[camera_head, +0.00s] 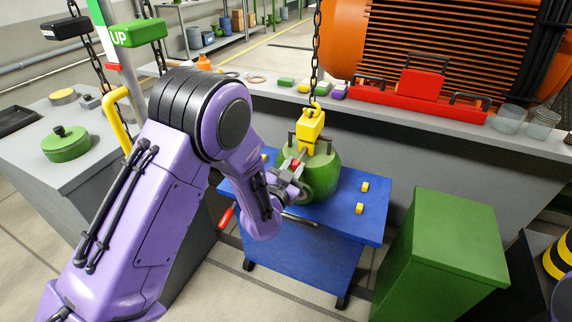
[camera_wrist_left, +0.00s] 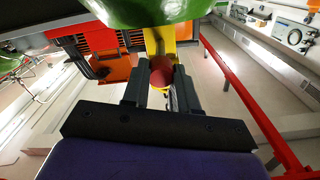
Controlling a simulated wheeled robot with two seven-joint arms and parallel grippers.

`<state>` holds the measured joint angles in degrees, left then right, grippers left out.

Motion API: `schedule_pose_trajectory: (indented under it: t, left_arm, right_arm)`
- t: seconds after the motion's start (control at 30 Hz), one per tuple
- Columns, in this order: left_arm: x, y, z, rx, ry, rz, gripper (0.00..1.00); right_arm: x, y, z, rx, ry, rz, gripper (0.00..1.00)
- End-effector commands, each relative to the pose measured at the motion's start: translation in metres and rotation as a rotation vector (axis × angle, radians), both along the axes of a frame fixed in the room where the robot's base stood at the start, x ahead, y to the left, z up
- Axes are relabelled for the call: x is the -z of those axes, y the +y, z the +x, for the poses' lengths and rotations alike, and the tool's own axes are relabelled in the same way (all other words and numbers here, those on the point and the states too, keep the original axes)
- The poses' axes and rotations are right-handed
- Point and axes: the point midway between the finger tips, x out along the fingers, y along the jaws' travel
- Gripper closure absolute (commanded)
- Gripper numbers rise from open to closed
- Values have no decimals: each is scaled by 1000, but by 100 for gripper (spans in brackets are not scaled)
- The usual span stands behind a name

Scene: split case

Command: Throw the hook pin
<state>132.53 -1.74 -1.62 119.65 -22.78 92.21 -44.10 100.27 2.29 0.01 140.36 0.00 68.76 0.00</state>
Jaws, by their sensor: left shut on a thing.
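The hook pin, seen by its red round head (camera_wrist_left: 161,70), sits between the two dark fingers of my left gripper (camera_wrist_left: 160,88) in the left wrist view. In the head view my left gripper (camera_head: 295,174) reaches in front of the yellow hook block (camera_head: 310,126), shut on the pin, with a bit of red showing by its fingers. The hook block hangs on a dark chain (camera_head: 317,45) and reaches down to a green case part (camera_head: 322,180) with grey lugs. The pin's shaft is hidden. My right gripper is out of view.
The green part rests on a blue cart (camera_head: 368,222) with small yellow blocks (camera_head: 359,208). A green cabinet (camera_head: 455,240) stands to the right. A grey bench (camera_head: 70,115) at left holds a green lidded part (camera_head: 66,143). A large orange finned housing (camera_head: 450,45) stands behind.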

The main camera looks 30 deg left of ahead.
Motion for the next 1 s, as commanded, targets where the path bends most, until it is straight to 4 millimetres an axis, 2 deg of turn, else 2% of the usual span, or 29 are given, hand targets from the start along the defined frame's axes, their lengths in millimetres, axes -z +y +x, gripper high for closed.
schedule_pose_trajectory:
  t: [0.1,0.13,0.2,0.47,0.57,0.9,1.0]
  left_arm:
    - [3,-1,-2,2,8,-1,100]
    - [3,0,-2,3,8,-1,66]
    - [3,0,-2,2,8,-1,46]
    - [2,0,-2,1,6,0,46]
    - [3,-1,-9,2,6,1,46]
    - [3,-6,-85,2,8,2,46]
    - [3,-7,-99,2,7,1,46]
  right_arm:
    - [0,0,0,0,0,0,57]
    - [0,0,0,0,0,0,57]
    - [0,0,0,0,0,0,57]
    - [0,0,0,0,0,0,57]
    - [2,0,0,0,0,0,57]
    - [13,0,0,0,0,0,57]
    - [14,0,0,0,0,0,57]
